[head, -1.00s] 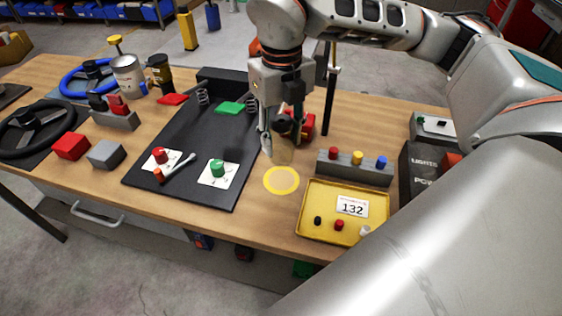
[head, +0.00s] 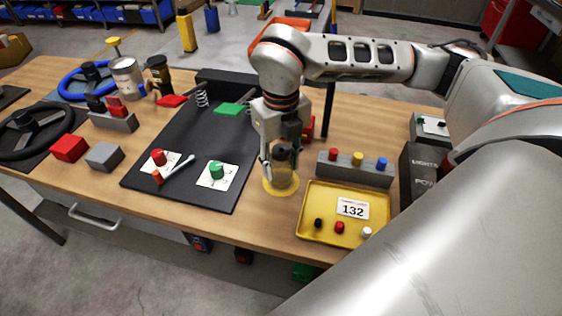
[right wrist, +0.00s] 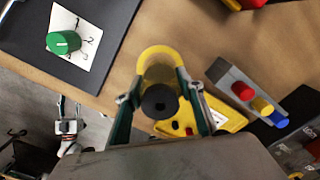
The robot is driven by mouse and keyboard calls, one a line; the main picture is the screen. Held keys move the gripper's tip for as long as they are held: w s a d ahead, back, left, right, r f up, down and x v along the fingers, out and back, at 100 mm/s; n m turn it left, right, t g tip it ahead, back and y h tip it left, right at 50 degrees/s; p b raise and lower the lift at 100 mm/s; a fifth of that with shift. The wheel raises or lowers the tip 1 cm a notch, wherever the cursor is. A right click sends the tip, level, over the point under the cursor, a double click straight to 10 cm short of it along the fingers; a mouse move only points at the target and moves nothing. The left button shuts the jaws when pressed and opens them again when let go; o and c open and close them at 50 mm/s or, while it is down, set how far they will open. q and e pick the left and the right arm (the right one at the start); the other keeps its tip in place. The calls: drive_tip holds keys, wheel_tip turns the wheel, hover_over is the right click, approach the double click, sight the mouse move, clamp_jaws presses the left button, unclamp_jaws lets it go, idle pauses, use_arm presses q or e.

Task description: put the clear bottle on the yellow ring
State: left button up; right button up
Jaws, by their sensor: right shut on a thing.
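The clear bottle (head: 284,172) has a dark cap and stands about upright over the yellow ring (head: 268,191). My right gripper (head: 281,167) is shut on the bottle, one finger on each side. In the right wrist view the bottle's black cap (right wrist: 160,101) faces the camera, between the fingers (right wrist: 160,88), and the yellow ring (right wrist: 160,52) curves out past its far end. The bottle hides part of the ring. I cannot tell whether its base touches the table. What looks like my left gripper shows small at the lower left of the right wrist view (right wrist: 68,126).
A yellow tray (head: 312,228) with number card 132 lies just right of the ring. Behind it is a grey block (head: 345,172) with red, yellow and blue pegs. A black mat (head: 190,140) lies to the left, with a green knob (head: 216,170) on a card.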

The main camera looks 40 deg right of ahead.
drive_tip(key=o, duration=1.1)
drive_tip(key=shift+f, duration=0.1)
drive_tip(key=shift+r, duration=0.5)
wheel_tip(320, 180, up, 11)
drive_tip(key=shift+r+p, duration=0.2)
drive_tip(key=shift+p, duration=0.3)
